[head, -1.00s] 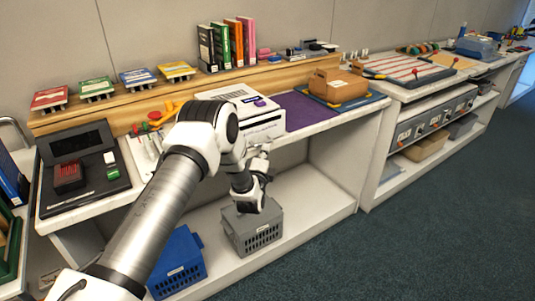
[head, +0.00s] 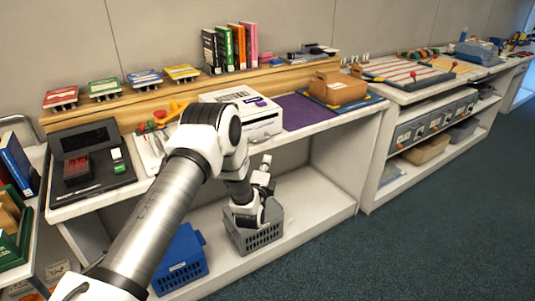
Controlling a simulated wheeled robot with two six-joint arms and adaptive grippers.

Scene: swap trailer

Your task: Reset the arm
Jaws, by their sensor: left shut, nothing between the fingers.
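My left arm comes in from the lower left and reaches across in front of the workbench. Its gripper (head: 264,172) is in front of the bench, right of the arm's elbow, above the grey basket (head: 255,239) on the lower shelf. The gripper is shut with nothing held. The wrist covers part of the basket's upper rim. My right gripper is not in view.
A blue basket (head: 181,264) stands beside the grey one, partly behind my arm. On the bench are a white printer-like box (head: 262,120), a purple mat (head: 305,112) and a brown box (head: 339,88). The floor (head: 430,220) at right is clear.

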